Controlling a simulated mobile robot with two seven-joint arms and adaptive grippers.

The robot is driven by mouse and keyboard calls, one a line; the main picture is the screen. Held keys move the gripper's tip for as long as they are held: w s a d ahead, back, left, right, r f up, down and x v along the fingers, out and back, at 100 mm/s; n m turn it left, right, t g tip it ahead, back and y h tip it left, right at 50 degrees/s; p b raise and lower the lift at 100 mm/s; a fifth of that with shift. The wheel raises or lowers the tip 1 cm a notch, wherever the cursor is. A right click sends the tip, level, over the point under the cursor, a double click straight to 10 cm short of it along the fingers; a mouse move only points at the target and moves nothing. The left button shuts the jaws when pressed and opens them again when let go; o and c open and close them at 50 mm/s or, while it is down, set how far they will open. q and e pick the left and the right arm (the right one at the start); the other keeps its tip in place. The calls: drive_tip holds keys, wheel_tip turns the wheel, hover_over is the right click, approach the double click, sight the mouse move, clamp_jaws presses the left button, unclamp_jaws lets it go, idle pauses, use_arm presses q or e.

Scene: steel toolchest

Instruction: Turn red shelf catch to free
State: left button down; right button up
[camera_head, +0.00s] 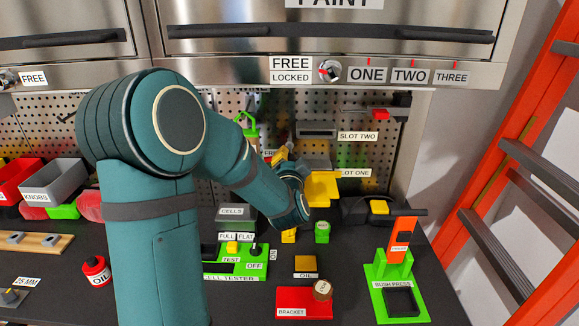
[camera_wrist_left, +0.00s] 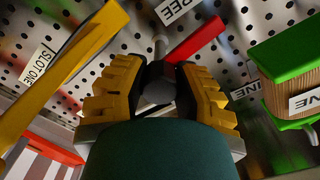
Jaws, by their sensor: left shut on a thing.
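The red shelf catch (camera_wrist_left: 196,40) shows in the left wrist view as a red bar beside a grey rounded hub (camera_wrist_left: 159,84), in front of the pegboard. The bar slants toward the upper right of that picture. My left gripper (camera_wrist_left: 158,92) has its yellow ridged fingers on both sides of the grey hub and is shut on the catch. A FREE label (camera_wrist_left: 172,9) is above the catch. In the head view my left gripper (camera_head: 281,155) is at the pegboard, and my arm hides most of the catch. My right gripper is not in view.
A yellow bracket-like part (camera_head: 322,189) stands right of my gripper, near the SLOT ONE label (camera_head: 353,173). Below are the green cell tester (camera_head: 222,268), a red bracket block (camera_head: 300,304) and the green bush press (camera_head: 398,300). A green-topped block (camera_wrist_left: 290,55) is close by at the right of the wrist view.

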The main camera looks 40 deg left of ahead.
use_arm(q)
drive_tip(key=c, duration=0.6)
unclamp_jaws()
drive_tip(key=shift+c, duration=0.2)
drive_tip(key=v, duration=0.7)
drive_tip(key=shift+s, duration=0.2)
drive_tip(key=shift+d, duration=0.15)
